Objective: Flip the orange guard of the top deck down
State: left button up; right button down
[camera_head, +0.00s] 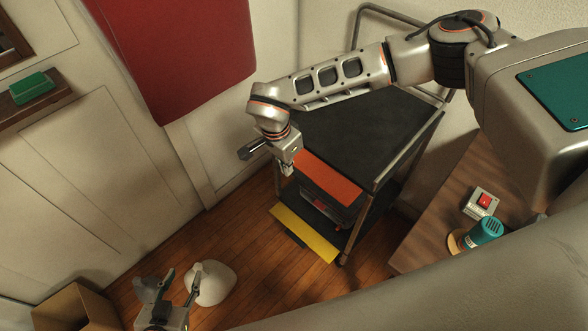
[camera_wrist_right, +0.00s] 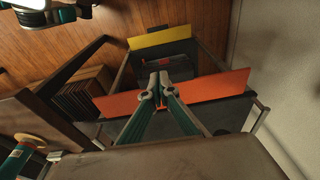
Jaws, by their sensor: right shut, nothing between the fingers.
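The black cart's top deck (camera_head: 355,135) has an orange guard (camera_head: 328,178) along its near edge; the guard also shows as a wide board in the right wrist view (camera_wrist_right: 215,88). A yellow guard (camera_head: 303,234) sits at the lower deck and shows in the wrist view too (camera_wrist_right: 160,38). My right gripper (camera_head: 287,172) is shut and empty, near the guard's left end in the head view. In the wrist view its fingertips (camera_wrist_right: 159,80) overlap the guard's middle; I cannot tell if they touch. My left gripper (camera_head: 172,290) is open and empty, low at the left, away from the cart.
A pale sack (camera_head: 211,284) and a cardboard box (camera_head: 75,308) are on the floor. A wooden table (camera_head: 440,220) at right holds a red switch box (camera_head: 483,203) and a teal-topped object (camera_head: 482,234). A red panel (camera_head: 185,45) hangs on the left wall. Floor before the cart is clear.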

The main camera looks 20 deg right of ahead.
pick_arm(q)
jog(key=shift+a+f+b, duration=0.2)
jog(key=shift+f+b, duration=0.35)
jog(key=shift+f, duration=0.55)
pick_arm(e)
jog(key=s+a+r, duration=0.1)
jog(key=s+a, duration=0.3)
jog(key=a, duration=0.3)
jog(key=shift+a+r, duration=0.15)
jog(key=shift+r, duration=0.05)
pick_arm(q)
jog(key=shift+w+r, duration=0.1)
